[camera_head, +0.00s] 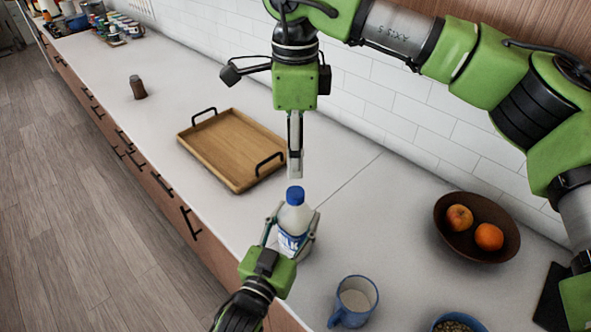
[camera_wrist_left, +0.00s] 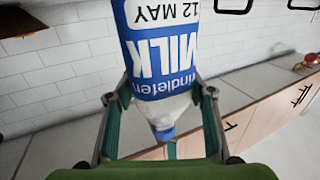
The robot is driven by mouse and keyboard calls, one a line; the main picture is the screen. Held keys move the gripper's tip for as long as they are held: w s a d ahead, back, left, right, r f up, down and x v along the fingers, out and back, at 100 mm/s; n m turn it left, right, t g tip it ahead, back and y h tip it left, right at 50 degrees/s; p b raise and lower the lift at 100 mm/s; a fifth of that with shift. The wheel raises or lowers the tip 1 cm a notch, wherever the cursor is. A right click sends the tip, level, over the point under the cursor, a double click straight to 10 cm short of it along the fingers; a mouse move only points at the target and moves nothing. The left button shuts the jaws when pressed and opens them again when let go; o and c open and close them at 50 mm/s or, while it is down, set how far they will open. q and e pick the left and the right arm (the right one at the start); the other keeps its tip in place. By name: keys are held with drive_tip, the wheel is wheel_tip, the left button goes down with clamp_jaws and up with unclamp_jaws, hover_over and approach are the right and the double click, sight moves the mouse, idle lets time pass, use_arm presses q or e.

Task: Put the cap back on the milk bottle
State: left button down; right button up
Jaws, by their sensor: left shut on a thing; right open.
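The milk bottle (camera_head: 294,218) stands upright on the counter, white with a blue label. The blue cap (camera_head: 295,195) sits on top of its neck; whether it is fully seated cannot be told. My left gripper (camera_head: 292,237) is shut around the bottle's body, with a finger on each side. In the left wrist view the milk bottle (camera_wrist_left: 160,50) appears upside down between the fingers, with the blue cap (camera_wrist_left: 165,133) at the bottom of the picture. My right gripper (camera_head: 295,174) points down just above the cap, open and apart from it.
A wooden tray (camera_head: 214,158) with black handles lies behind and left of the bottle. A blue mug (camera_head: 354,302) stands at front right, with a brown fruit bowl (camera_head: 450,232) farther right. A small brown shaker (camera_head: 137,87) stands at far left. The counter's front edge (camera_head: 215,245) is near.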

wheel_tip(320, 180, up, 2)
drive_tip(key=shift+r, duration=0.2)
use_arm(q)
drive_tip(key=c, duration=0.9)
unclamp_jaws()
drive_tip(key=v, duration=1.2)
drive_tip(key=shift+f, duration=0.15)
use_arm(e)
drive_tip(key=shift+f, duration=0.1)
